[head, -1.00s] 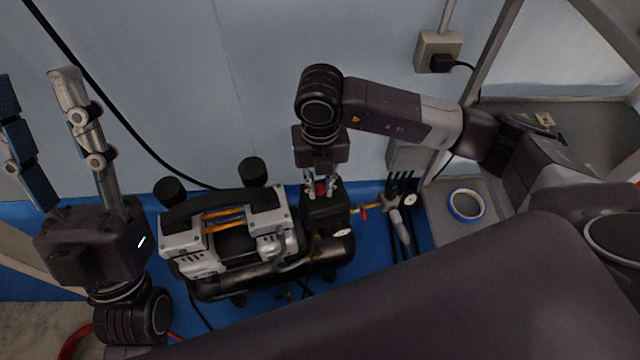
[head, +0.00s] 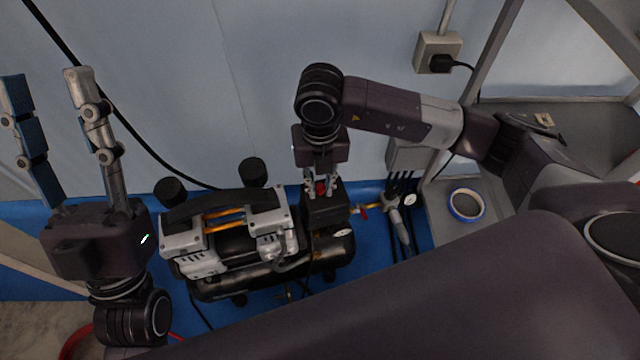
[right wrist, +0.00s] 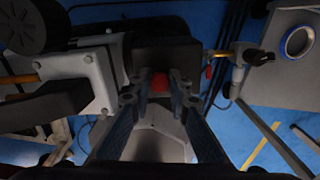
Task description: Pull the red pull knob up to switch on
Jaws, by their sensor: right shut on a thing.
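The red pull knob (head: 321,187) sits on top of the black switch box (head: 326,211) at the right end of the compressor (head: 225,235). My right gripper (head: 321,190) points down over the box and is shut on the knob, with one finger on each side. In the right wrist view the red knob (right wrist: 160,82) shows between the two fingertips (right wrist: 159,93). My left gripper (head: 45,92) is raised at the far left, open and empty, well away from the compressor.
A blue tape roll (head: 466,205) lies on a grey surface at the right. A brass valve with a gauge (head: 409,200) is just right of the switch box. A wall socket (head: 438,53) with a black plug is behind. Blue floor surrounds the compressor.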

